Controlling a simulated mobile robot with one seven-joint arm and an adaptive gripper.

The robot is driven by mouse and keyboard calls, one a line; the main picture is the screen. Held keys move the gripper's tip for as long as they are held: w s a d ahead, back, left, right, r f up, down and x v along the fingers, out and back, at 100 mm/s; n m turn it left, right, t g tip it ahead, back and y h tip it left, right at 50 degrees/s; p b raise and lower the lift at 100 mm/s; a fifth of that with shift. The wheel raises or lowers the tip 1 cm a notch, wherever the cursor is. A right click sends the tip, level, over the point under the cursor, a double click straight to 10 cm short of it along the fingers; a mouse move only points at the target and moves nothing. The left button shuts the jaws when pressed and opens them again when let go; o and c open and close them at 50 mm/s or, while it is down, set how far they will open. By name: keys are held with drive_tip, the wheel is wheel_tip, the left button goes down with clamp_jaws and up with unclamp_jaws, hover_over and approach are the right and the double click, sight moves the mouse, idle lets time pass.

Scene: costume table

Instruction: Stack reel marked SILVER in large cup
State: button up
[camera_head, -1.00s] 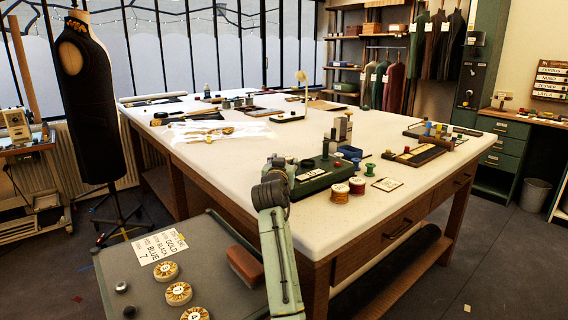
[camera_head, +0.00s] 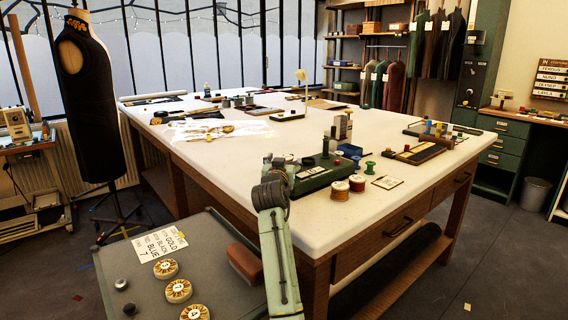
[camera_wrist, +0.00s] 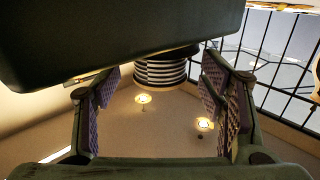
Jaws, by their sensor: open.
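In the head view my arm reaches up to the near corner of the white table, and I cannot make out the fingers there. Two reels with pale tops stand near that corner, a red one (camera_head: 357,183) and an orange one (camera_head: 340,189). A green spool (camera_head: 370,167) stands to their right. I cannot read SILVER on any reel. I cannot tell which vessel is the large cup; several small dark containers (camera_head: 238,102) stand farther back.
A dark green tray (camera_head: 312,181) with small items sits beside my arm's end. A dark rack (camera_head: 420,153) with spools lies at right. A grey surface (camera_head: 222,288) in front holds a word card (camera_head: 160,246) and round pale discs (camera_head: 179,291). The white tabletop's middle is clear.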

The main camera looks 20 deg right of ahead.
drive_tip(key=shift+w+f, duration=0.1)
drive_tip(key=shift+f, duration=0.5)
drive_tip(key=shift+r, duration=0.35)
drive_tip(key=shift+s+r, duration=0.1)
drive_tip(key=shift+s, duration=0.1)
drive_tip(key=v, duration=0.4)
drive_tip(key=b+v, duration=0.1)
drive_tip(key=v, duration=0.2)
drive_tip(key=r+b+v, duration=0.1)
drive_tip(key=v, duration=0.3)
drive_tip(key=shift+s+a, duration=0.2)
drive_tip(key=shift+s, duration=0.05)
